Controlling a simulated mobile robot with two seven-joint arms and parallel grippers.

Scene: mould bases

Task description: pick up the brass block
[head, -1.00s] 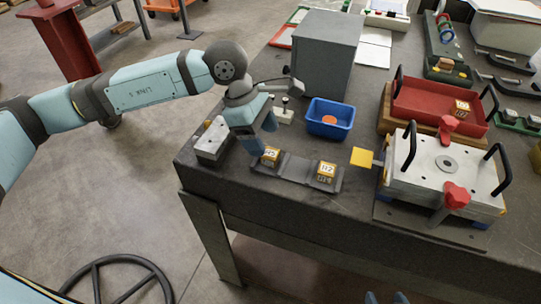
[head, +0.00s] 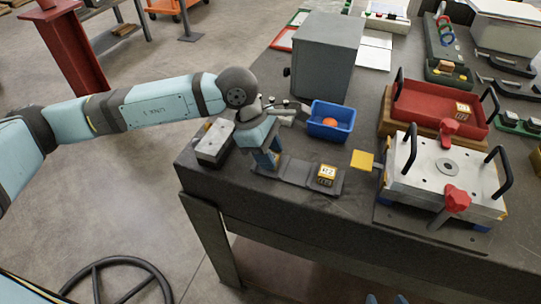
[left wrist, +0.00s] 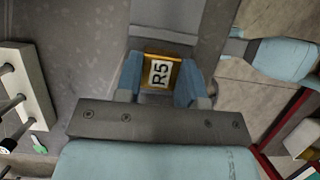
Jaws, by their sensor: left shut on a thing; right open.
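My left gripper (head: 266,160) points down at the left end of the dark tray (head: 296,171). In the left wrist view its blue fingers are shut on a brass block (left wrist: 160,72) marked R5, one finger on each side. In the head view the fingers mostly hide this block, and I cannot tell whether it is clear of the tray. A second brass block (head: 327,175) sits at the tray's right end, apart from the gripper. Only the fingertips of my right gripper (head: 386,298) show at the bottom edge; they are apart and empty.
A blue bin (head: 331,131) with an orange thing inside stands behind the tray. A light grey block (head: 214,143) lies left of the gripper. A mould plate with red knobs (head: 413,166) and a yellow square (head: 362,160) are to the right. The table's front edge is close.

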